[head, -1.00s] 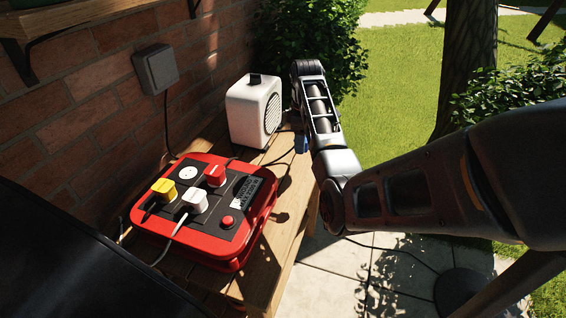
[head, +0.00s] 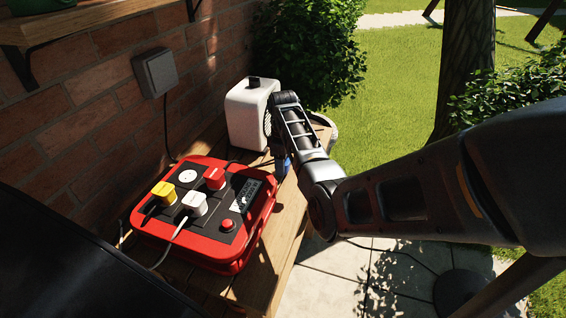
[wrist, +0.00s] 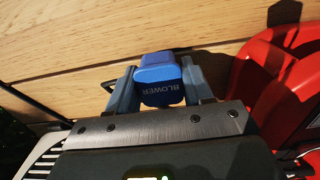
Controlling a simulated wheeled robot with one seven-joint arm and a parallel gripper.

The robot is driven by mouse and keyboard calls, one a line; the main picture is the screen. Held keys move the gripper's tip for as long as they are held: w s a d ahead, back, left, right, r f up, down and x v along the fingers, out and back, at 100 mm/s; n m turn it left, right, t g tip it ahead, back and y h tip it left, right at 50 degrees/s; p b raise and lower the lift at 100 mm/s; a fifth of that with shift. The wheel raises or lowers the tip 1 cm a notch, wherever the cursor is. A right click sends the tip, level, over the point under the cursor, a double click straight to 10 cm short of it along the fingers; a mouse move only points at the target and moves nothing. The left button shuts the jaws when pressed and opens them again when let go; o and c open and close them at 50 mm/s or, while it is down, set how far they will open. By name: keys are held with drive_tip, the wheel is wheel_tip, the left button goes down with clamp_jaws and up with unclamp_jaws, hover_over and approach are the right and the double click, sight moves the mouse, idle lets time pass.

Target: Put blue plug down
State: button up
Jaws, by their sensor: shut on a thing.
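The blue plug (wrist: 160,80), marked BLOWER, is between the two fingers of my gripper (wrist: 158,88) in the wrist view. My gripper is shut on it. Wooden planks of the table (wrist: 70,60) show behind the plug; I cannot tell whether it touches them. In the head view, a bit of blue at my gripper (head: 286,164) shows low over the table, right of the red power box and in front of the white device. My arm hides most of the gripper there.
The red power box (head: 228,226) holds a yellow plug (head: 165,191), a white plug (head: 195,203) and a red plug (head: 214,177). A white device (head: 246,112) stands behind. Bare table (head: 285,225) lies right of the box.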

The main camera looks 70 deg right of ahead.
drive_tip(key=shift+f, duration=0.6)
drive_tip(key=o, duration=1.4)
wheel_tip(320, 180, up, 13)
drive_tip(key=shift+r, duration=0.15)
